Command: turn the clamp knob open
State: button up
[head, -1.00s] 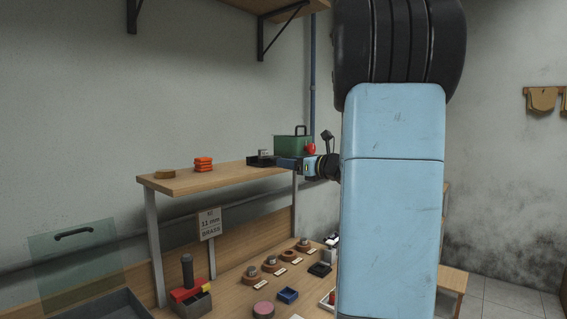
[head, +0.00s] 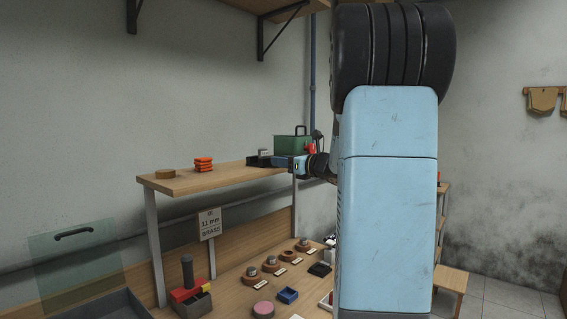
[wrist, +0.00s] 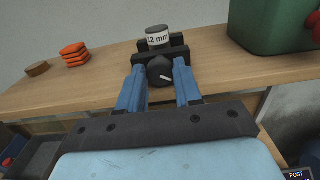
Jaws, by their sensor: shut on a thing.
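In the wrist view the clamp knob (wrist: 160,70) is dark and round with a white pointer mark slanting down to the right. It sits on the front of a black clamp (wrist: 172,47) on the wooden shelf. A grey cylinder labelled "12 mm" (wrist: 158,37) stands in the clamp. My gripper (wrist: 158,75) has its two blue fingers on either side of the knob, shut on it. In the head view my gripper (head: 284,162) is at the shelf's right end, and the clamp (head: 258,160) shows small and dark beside it. The knob is hidden there.
A green box (wrist: 268,25) stands on the shelf (wrist: 100,75) right of the clamp. Orange stacked pieces (wrist: 74,54) and a brown disc (wrist: 37,69) lie to the left. Below, the bench holds several ringed parts and a red-and-black tool (head: 190,285).

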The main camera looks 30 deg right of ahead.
jog(key=c, duration=0.4)
jog(key=shift+n, duration=1.6)
jog(key=o, duration=1)
jog(key=shift+o, duration=0.2)
jog(key=shift+s, duration=0.1)
jog(key=v, duration=1.3)
jog(key=shift+s, duration=0.3)
